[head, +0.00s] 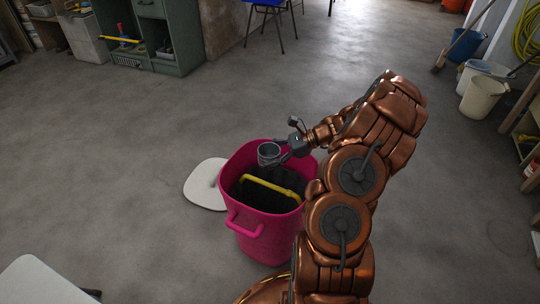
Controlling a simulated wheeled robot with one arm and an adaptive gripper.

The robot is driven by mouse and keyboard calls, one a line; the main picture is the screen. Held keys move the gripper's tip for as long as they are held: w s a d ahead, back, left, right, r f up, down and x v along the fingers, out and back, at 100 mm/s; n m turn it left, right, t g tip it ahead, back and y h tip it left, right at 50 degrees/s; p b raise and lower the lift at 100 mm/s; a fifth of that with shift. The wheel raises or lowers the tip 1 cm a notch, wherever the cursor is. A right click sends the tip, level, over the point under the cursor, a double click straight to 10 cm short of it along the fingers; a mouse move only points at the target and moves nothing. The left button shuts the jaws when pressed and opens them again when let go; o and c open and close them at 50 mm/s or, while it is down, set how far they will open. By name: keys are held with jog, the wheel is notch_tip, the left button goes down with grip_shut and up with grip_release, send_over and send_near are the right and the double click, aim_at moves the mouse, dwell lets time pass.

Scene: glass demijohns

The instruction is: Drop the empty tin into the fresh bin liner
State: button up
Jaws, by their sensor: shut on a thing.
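A pink bin (262,236) with a side handle stands on the floor in front of me. A dark liner (277,177) lines its inside, and a yellow bar or band (270,188) runs across its opening. My gripper (276,156) is shut on a small grey tin (268,150). It holds the tin over the far part of the bin's opening, near the rim. The bottom of the bin is hidden in shadow, and my arm covers the bin's right side.
A white lid-like panel (204,184) lies on the floor left of the bin. A white surface (38,283) is at the lower left. A green cabinet (178,40) stands at the back left; buckets (482,97) stand at the right. The floor between is clear.

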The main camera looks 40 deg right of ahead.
jog(key=shift+f+b, duration=2.75)
jog(key=o, duration=1.1)
jog(key=v, duration=1.2)
